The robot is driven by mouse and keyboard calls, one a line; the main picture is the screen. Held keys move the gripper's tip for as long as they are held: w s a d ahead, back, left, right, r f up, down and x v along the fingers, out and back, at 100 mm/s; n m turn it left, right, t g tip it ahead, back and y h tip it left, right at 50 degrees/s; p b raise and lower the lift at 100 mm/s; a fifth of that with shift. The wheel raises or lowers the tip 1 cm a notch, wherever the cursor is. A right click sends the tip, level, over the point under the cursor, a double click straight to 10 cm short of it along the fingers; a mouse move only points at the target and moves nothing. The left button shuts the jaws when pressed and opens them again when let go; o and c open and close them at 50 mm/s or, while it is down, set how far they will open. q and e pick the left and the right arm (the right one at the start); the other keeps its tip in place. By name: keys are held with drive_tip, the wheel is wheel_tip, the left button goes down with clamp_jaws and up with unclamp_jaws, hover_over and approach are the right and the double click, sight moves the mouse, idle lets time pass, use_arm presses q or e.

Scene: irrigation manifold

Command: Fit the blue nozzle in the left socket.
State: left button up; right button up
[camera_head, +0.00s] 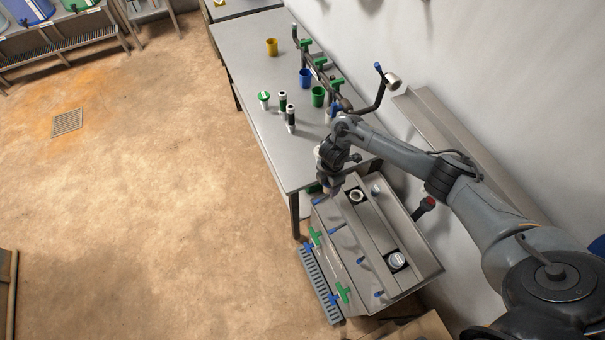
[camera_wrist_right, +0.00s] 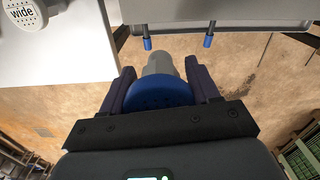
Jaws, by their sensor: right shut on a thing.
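My right gripper (camera_head: 327,188) is over the near end of the steel table, beside the metal trough (camera_head: 420,272). In the right wrist view its fingers (camera_wrist_right: 162,88) are shut on the blue nozzle (camera_wrist_right: 158,95), one on each side. The nozzle has a blue perforated disc and a grey stem pointing away from the wrist. A pale ring with a dark middle (camera_head: 357,196) lies at the trough's far end. A similar black square with a white round top (camera_head: 396,261) lies at its near end. I cannot tell which is the left socket. The left gripper is out of view.
Blue-tipped pegs (camera_wrist_right: 208,40) jut from a metal edge. Yellow (camera_head: 272,47), blue (camera_head: 305,78) and green (camera_head: 318,97) cups stand on the table (camera_head: 245,65). Open floor lies left.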

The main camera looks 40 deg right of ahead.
drive_tip(key=shift+m, duration=0.4)
drive_tip(key=shift+s+d+f+b, duration=0.6)
drive_tip(key=shift+s+d, duration=0.5)
drive_tip(key=shift+d, duration=0.5)
drive_tip(key=shift+s+d+f+b, duration=0.45)
drive_tip(key=shift+s+d+f, duration=0.5)
drive_tip(key=shift+d, duration=0.6)
drive_tip(key=shift+s+d+f+b, duration=0.55)
drive_tip(key=shift+s+d, duration=0.65)
drive_tip(key=shift+d, duration=0.4)
drive_tip(key=shift+f, duration=0.25)
drive_tip(key=shift+f, duration=0.2)
drive_tip(key=shift+f, duration=0.3)
